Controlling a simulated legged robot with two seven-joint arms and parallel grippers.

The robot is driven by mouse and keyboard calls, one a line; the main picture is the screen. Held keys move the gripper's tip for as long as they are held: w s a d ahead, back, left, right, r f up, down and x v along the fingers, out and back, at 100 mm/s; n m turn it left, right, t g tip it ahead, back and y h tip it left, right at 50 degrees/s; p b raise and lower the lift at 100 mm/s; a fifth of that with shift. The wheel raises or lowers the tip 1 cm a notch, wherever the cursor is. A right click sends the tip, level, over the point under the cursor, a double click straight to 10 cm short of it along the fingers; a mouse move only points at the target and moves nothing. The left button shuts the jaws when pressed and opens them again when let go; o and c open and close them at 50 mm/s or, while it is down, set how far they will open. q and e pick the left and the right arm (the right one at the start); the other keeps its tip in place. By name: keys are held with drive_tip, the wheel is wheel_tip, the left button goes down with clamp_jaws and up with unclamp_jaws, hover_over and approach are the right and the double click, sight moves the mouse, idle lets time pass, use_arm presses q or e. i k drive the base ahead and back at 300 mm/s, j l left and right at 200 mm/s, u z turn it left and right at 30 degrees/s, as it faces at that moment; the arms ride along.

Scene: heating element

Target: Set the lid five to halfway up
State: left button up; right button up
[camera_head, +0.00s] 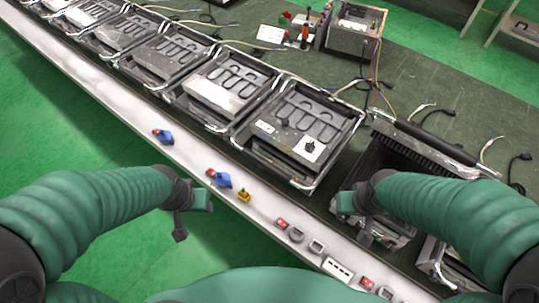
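A diagonal row of several metal heating units runs from the upper left to the right. The nearest whole unit (312,115) lies flat, with dark looped grooves and a black knob on top. Another unit (232,85) with looped grooves is left of it. At the right, a unit with a dark ribbed interior (396,150) has a long black bar along its top edge. No number is readable, so I cannot tell which lid is five. My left gripper (190,212) hangs left of the white ledge. My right gripper (352,205) is beside the dark unit, apparently empty; its fingers are unclear.
A white ledge (110,105) runs along the row's front, with blue-red connectors (220,178), a yellow part (244,194) and red switches (282,223). Loose wires and a metal box (353,35) are on the dark green table (450,70) behind. Green floor lies left.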

sight(311, 116)
drive_tip(key=i+z, duration=0.15)
drive_tip(key=z, duration=0.2)
drive_tip(key=i+j+z, duration=0.1)
drive_tip(key=z, duration=0.25)
drive_tip(key=i+j+z, duration=0.1)
drive_tip(key=z, duration=0.2)
